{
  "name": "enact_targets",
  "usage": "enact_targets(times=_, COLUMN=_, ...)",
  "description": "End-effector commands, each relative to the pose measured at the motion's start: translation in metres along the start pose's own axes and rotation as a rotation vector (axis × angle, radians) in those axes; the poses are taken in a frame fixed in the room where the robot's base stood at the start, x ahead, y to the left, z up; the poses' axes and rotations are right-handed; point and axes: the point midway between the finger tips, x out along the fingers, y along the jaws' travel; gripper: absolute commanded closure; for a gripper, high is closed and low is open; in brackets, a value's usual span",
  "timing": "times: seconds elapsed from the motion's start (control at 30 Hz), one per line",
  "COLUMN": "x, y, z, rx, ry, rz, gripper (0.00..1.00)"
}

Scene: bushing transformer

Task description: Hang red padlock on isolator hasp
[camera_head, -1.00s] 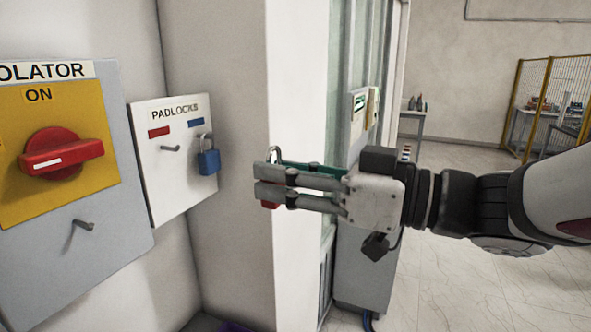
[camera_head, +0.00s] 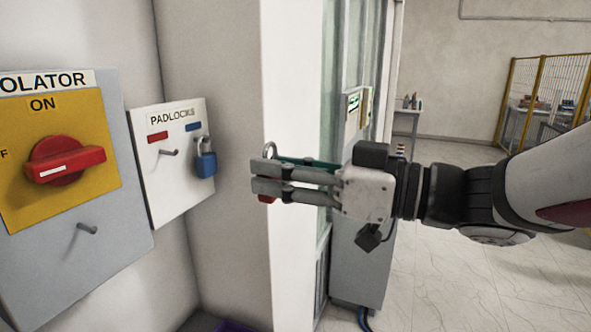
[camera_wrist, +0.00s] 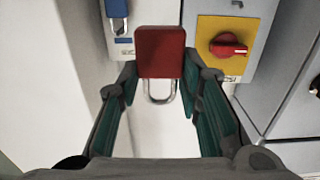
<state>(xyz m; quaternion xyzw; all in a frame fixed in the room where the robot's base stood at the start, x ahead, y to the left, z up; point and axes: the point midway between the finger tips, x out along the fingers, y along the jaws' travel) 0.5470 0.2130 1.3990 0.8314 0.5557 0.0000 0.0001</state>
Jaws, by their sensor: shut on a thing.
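My gripper (camera_head: 268,189) is shut on the red padlock (camera_wrist: 160,52), whose body lies between the two fingertips in the wrist view. In the head view the fingers hide most of the padlock; its shackle (camera_head: 270,150) shows above them and a bit of red below. The isolator panel (camera_head: 110,250) is at the left, with a red rotary handle (camera_head: 65,165) on a yellow plate. The hasp, a grey peg (camera_head: 87,229), sticks out below the yellow plate and is empty. My gripper is well to the right of it, apart from it.
The white padlock board (camera_head: 165,195) has an empty peg (camera_head: 168,152) under a red label and a blue padlock (camera_head: 206,163) hanging on the other. A white wall edge (camera_head: 290,80) stands behind my gripper. Free space lies between gripper and panel.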

Motion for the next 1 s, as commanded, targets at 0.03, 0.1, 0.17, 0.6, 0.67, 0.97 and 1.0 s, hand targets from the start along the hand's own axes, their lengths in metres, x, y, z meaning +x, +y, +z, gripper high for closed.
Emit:
enact_targets(times=0.03, x=-0.001, y=0.0, z=0.0, rx=0.0, ry=0.0, rz=0.001, gripper=0.97)
enact_targets(times=0.1, x=-0.003, y=0.0, z=-0.001, rx=0.001, ry=0.0, rz=0.001, gripper=0.97)
enact_targets(times=0.17, x=-0.006, y=0.0, z=-0.001, rx=0.001, ry=0.0, rz=0.001, gripper=0.97)
enact_targets(times=0.6, x=-0.026, y=-0.001, z=-0.001, rx=0.001, ry=0.0, rz=0.001, gripper=0.97)
enact_targets(times=0.67, x=-0.029, y=-0.001, z=-0.001, rx=0.001, ry=0.0, rz=0.0, gripper=0.97)
enact_targets(times=0.97, x=-0.042, y=0.0, z=-0.001, rx=0.001, ry=0.0, rz=0.001, gripper=0.97)
enact_targets(times=1.0, x=-0.044, y=0.0, z=-0.001, rx=0.001, ry=0.0, rz=0.001, gripper=0.97)
